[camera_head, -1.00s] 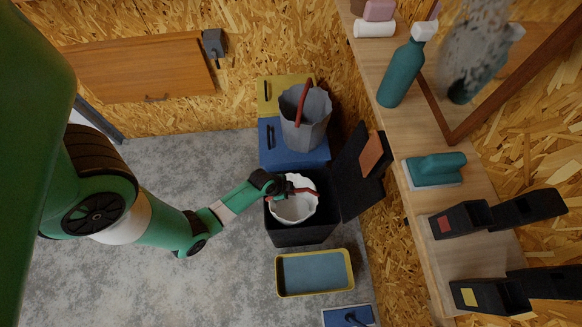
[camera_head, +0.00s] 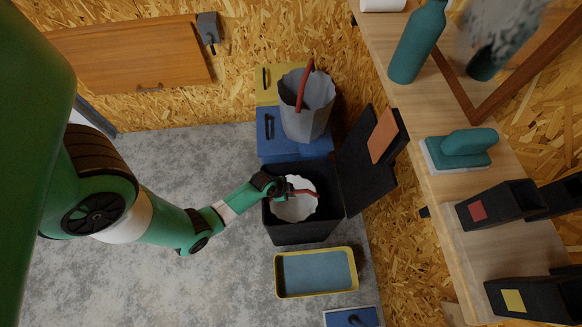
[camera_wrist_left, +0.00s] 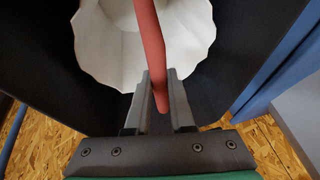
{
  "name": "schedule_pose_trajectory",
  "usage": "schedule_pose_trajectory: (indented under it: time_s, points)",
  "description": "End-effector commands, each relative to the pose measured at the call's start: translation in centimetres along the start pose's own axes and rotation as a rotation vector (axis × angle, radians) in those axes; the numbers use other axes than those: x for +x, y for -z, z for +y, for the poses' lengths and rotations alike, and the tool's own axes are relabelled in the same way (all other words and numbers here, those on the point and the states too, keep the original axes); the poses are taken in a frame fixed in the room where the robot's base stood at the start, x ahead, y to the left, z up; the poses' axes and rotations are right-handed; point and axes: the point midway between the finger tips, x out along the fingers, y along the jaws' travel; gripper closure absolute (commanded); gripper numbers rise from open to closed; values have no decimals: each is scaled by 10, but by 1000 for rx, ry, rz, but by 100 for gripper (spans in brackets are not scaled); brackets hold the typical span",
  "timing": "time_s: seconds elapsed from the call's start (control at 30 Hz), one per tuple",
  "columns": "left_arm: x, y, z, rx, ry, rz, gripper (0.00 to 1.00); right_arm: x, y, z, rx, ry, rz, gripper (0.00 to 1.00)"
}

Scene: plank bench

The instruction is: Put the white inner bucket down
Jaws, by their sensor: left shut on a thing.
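The white inner bucket (camera_head: 293,208), with a scalloped rim and a red handle (camera_head: 303,192), is inside the black bin (camera_head: 302,233). In the left wrist view the bucket (camera_wrist_left: 110,55) lies beyond my fingers, with dark bin walls around it. My left gripper (camera_head: 283,189) is over the bin opening, shut on the red handle; in the wrist view the handle (camera_wrist_left: 150,35) runs between the fingers (camera_wrist_left: 160,100). I cannot see whether the bucket's base touches the bin floor. My right gripper is not in view.
The bin's black lid (camera_head: 365,165) stands open on the right. A grey bucket (camera_head: 307,105) with a red handle sits on the blue box (camera_head: 277,148) behind. A yellow-rimmed tray (camera_head: 315,272) lies in front. The wooden shelf (camera_head: 452,213) is at right; grey floor (camera_head: 110,270) is clear at left.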

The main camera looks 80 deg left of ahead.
Motion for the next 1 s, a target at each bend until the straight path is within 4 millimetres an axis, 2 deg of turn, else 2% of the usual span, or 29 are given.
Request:
schedule_pose_trajectory:
  time_s: [0.13, 0.17, 0.3, 0.33, 0.67, 0.77, 1.0]
  points:
    - [4, -1, 1, 0, 0, 0, 100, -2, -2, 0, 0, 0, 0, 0]
    - [3, -2, 1, 0, 0, 0, 77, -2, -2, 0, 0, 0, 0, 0]
    - [2, -1, 1, 0, 0, 0, 52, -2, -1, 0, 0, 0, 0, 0]
    - [2, -1, 1, 0, 0, 0, 49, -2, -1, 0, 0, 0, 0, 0]
    - [-2, 1, 0, 0, 0, 0, 49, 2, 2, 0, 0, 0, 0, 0]
    - [-17, 1, -1, 0, 0, -1, 49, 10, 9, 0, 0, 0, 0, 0]
    - [-79, 3, -2, -2, 0, -1, 49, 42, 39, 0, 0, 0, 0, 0]
